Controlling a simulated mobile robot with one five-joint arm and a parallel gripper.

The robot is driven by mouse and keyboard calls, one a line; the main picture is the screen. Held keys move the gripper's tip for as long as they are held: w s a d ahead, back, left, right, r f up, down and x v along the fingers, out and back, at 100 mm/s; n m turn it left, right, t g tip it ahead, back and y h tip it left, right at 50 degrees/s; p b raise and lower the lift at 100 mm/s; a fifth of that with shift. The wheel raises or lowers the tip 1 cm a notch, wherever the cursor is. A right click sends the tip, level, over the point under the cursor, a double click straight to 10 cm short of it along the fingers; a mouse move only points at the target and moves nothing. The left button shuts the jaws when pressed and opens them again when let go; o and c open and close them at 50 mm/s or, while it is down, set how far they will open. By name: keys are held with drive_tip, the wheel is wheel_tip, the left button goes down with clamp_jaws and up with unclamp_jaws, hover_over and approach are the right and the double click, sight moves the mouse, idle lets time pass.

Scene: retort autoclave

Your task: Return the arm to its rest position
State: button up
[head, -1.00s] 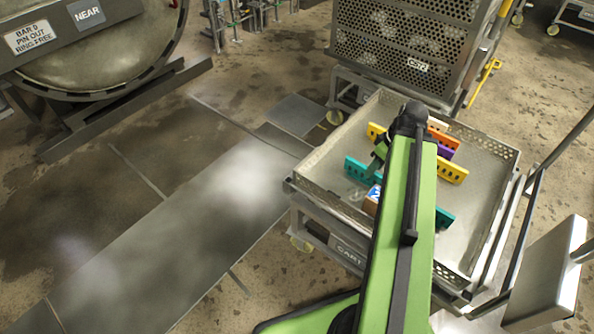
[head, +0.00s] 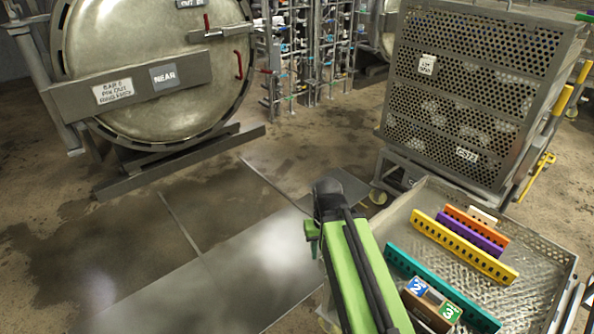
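My arm is green and black and rises from the bottom of the head view. Its far end, with my gripper, is at the left edge of the cart's tray (head: 398,217). The gripper's fingers are hidden behind the arm's end, so I cannot tell whether they are open or shut. The tray holds a teal perforated bar (head: 420,276), a yellow bar (head: 462,246), a purple bar (head: 470,235) and an orange bar (head: 475,222). A brown block with blue "2" and green "3" faces (head: 430,308) lies at the near end.
A large round autoclave door (head: 160,110) with a "NEAR" plate stands at the upper left. A tall perforated cage (head: 470,95) on a wheeled base stands behind the tray. Pipework (head: 310,60) is at the back. The floor plates (head: 215,260) to the left are clear.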

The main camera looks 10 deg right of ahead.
wheel_tip(320, 180, up, 16)
drive_tip(key=p, duration=1.4)
drive_tip(key=shift+f, duration=0.15)
